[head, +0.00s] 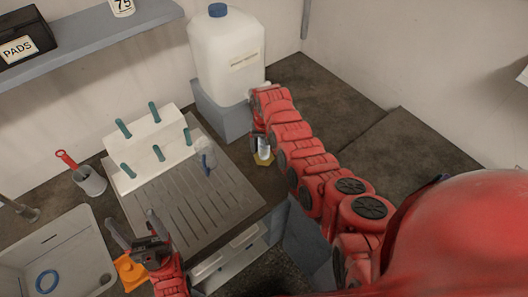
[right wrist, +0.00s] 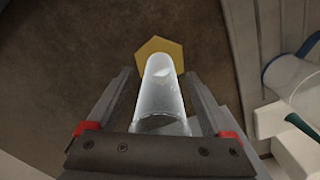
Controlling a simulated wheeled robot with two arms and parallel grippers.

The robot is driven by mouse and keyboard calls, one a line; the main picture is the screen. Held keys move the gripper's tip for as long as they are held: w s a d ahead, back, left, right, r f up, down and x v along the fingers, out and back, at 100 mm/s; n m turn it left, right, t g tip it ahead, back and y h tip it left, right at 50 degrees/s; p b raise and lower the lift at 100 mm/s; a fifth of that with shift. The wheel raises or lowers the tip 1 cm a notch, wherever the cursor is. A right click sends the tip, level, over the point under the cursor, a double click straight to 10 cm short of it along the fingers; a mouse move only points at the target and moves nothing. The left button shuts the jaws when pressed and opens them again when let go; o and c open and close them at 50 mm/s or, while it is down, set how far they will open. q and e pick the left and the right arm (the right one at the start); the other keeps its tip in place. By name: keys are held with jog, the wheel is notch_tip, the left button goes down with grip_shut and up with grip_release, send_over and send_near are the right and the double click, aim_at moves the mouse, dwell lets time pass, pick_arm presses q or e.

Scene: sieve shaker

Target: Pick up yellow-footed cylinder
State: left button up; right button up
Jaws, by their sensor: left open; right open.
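The yellow-footed cylinder (head: 264,147) is a clear cylinder standing on the dark counter, right of the drainer, partly hidden by my right gripper in the head view. In the right wrist view its clear body (right wrist: 160,95) lies between the fingers, with the yellow hexagonal foot (right wrist: 172,50) beyond the fingertips. My right gripper (right wrist: 160,74) is open, one finger on each side of the cylinder; a gap shows on both sides. My left gripper (head: 133,222) is open and empty, over the left front of the drainer, far from the cylinder.
Another clear cylinder (head: 206,154) stands on the grey grooved drainer (head: 185,205). Behind are a white peg rack (head: 150,145) and a large white jug (head: 226,50) on a grey block. An orange object (head: 129,272) is near my left gripper. The counter to the right is clear.

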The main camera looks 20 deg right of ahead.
grip_shut()
jog(key=shift+w+r, duration=0.1)
jog(key=shift+r, duration=0.05)
dwell(0.4)
